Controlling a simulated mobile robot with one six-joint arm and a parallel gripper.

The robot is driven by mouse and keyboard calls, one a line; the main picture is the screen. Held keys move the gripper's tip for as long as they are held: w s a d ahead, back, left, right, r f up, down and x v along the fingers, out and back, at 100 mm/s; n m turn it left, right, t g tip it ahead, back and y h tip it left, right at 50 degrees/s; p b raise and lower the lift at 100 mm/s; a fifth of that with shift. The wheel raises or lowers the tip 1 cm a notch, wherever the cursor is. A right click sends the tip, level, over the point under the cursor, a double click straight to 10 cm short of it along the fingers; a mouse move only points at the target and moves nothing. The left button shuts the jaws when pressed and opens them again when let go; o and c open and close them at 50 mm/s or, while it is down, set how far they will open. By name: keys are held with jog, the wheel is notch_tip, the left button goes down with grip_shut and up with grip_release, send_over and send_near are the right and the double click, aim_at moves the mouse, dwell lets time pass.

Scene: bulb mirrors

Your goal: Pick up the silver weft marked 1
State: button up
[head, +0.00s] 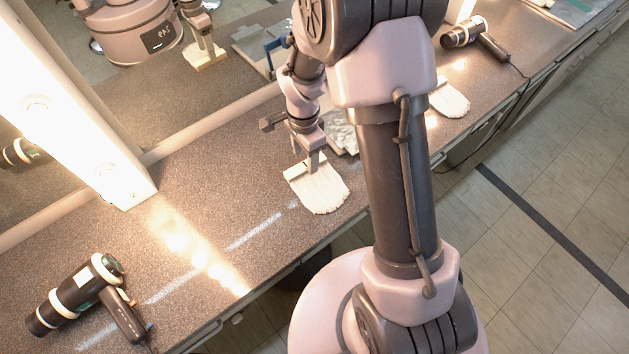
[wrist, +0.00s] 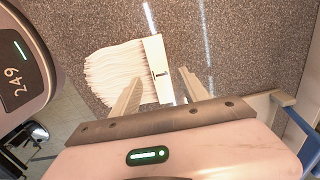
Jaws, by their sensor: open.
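A pale, silvery-white weft (head: 318,190) lies flat on the speckled counter near its front edge. In the wrist view the weft (wrist: 112,72) shows its strands fanning left from a white band (wrist: 157,70) with a dark mark like a 1. My gripper (head: 314,158) is over the band end of the weft. In the wrist view my open gripper (wrist: 160,76) has one finger on each side of the band, the left one overlapping the strands in the picture. Nothing is held between the fingers. Whether the fingertips touch the counter cannot be told.
A second pale weft (head: 450,100) lies farther right, partly behind my arm. Hair dryers lie at lower left (head: 80,293) and upper right (head: 474,38). A lit mirror frame (head: 75,110) stands at the back left. A blue-edged item (wrist: 300,133) is right of my gripper.

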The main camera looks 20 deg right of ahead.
aim_at(305, 165)
notch_tip(305, 165, down, 3)
jog(key=shift+w+f+b, duration=0.1)
jog(key=shift+b, duration=0.25)
jog(key=shift+r, duration=0.25)
jog(key=shift+c, duration=0.4)
grip_shut()
